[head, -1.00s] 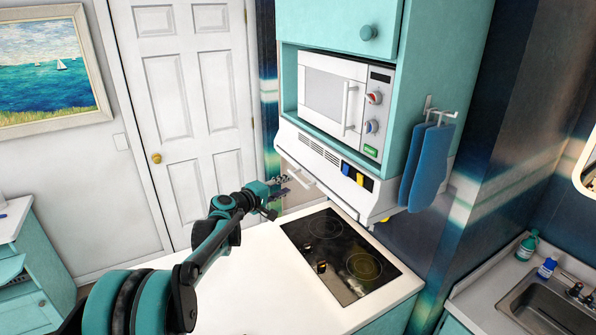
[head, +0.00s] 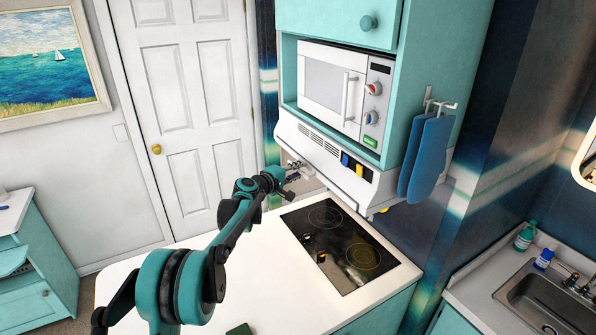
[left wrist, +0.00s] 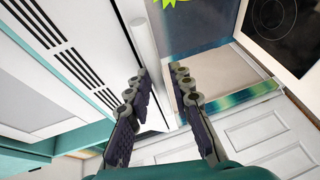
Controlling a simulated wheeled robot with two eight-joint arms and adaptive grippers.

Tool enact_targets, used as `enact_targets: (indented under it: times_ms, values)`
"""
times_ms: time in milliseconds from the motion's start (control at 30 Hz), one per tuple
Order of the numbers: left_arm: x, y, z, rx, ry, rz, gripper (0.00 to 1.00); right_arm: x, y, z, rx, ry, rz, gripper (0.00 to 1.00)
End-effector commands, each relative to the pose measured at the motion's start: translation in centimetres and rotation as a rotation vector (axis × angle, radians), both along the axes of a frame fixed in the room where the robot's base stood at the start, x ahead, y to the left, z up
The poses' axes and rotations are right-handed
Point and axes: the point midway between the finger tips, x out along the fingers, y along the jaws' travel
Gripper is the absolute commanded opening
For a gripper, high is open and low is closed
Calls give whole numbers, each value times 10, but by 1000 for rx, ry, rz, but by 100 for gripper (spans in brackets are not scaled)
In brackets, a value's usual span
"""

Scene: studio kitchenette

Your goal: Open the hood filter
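The white range hood (head: 318,143) hangs under the microwave, with vent slots and a blue and a yellow control on its front. The left wrist view shows its slotted front (left wrist: 75,45) on the left. A white bar handle (left wrist: 148,48) runs along its lower edge there. My left gripper (head: 293,172) is at the hood's lower left in the head view. In the left wrist view my left gripper (left wrist: 158,75) is open, one finger on each side of the bar in the picture. I cannot tell whether they touch it. My right gripper is out of view.
A black cooktop (head: 335,245) is set in the white counter (head: 268,270) below the hood. A microwave (head: 335,88) sits above, and blue oven mitts (head: 428,158) hang at the right. A white door (head: 200,110) stands behind.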

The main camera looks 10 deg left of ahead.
Motion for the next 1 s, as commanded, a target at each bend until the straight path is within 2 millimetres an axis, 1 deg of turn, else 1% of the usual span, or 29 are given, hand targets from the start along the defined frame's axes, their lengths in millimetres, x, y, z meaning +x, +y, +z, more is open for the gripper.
enact_targets:
  times_ms: [67,300,467,567,667,1000]
  values:
    - [0,0,0,0,0,0,0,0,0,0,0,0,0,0]
    - [-1,1,0,0,0,0,0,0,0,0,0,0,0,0]
    - [-8,12,-1,0,0,1,0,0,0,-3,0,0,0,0]
    - [-19,27,-1,1,1,2,0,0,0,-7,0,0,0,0]
    - [-34,48,-2,1,0,3,0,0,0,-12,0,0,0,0]
    - [-92,128,-2,1,0,3,0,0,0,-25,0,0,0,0]
